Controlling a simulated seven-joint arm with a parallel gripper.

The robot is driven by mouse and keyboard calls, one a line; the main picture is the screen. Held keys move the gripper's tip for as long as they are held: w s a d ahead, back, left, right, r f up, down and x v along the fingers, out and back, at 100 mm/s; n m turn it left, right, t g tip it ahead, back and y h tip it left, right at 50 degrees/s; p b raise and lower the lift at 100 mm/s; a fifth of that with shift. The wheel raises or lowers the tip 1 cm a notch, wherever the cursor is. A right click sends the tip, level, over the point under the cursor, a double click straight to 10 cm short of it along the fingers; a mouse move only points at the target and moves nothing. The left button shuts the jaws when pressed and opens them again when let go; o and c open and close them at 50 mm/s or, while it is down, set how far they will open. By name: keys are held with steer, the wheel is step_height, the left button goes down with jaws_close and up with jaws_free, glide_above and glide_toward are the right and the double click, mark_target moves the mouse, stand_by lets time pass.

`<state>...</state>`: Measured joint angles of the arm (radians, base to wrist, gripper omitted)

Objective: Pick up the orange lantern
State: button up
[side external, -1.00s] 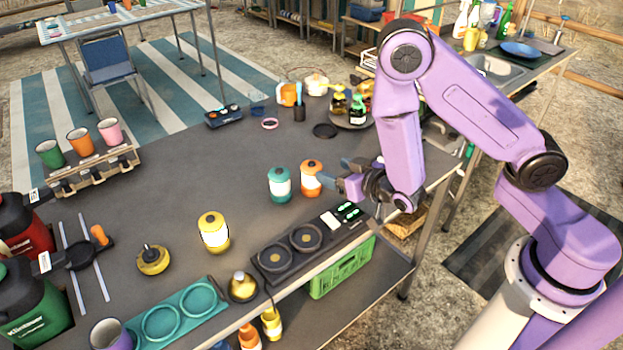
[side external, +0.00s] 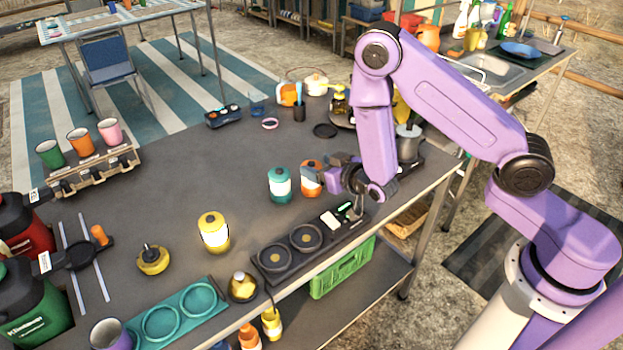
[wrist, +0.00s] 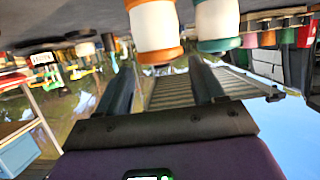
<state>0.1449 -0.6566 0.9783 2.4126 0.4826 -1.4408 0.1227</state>
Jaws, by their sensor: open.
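The orange lantern (side external: 309,168), with a white middle band, stands upright on the dark table beside the teal lantern (side external: 279,184). My gripper (side external: 330,172) is at its right side, low over the table, and covers part of it. In the wrist view, which looks upside down, the orange lantern (wrist: 155,30) shows at the top just past the spread fingers of my gripper (wrist: 160,75). The teal lantern (wrist: 217,22) is right beside it, close to the right-hand finger. My gripper is open and empty. I cannot tell whether a finger touches the orange lantern.
A yellow lantern (side external: 214,232) stands to the left. A dark panel with two round burners (side external: 289,252) lies along the front edge, below my gripper. A black disc (side external: 325,130) and bottles stand behind. The table's middle left is clear.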

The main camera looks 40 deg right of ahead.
mark_target(313, 165)
steer(key=shift+x, duration=2.7)
steer(key=shift+a, duration=0.1)
steer(key=c, duration=0.8)
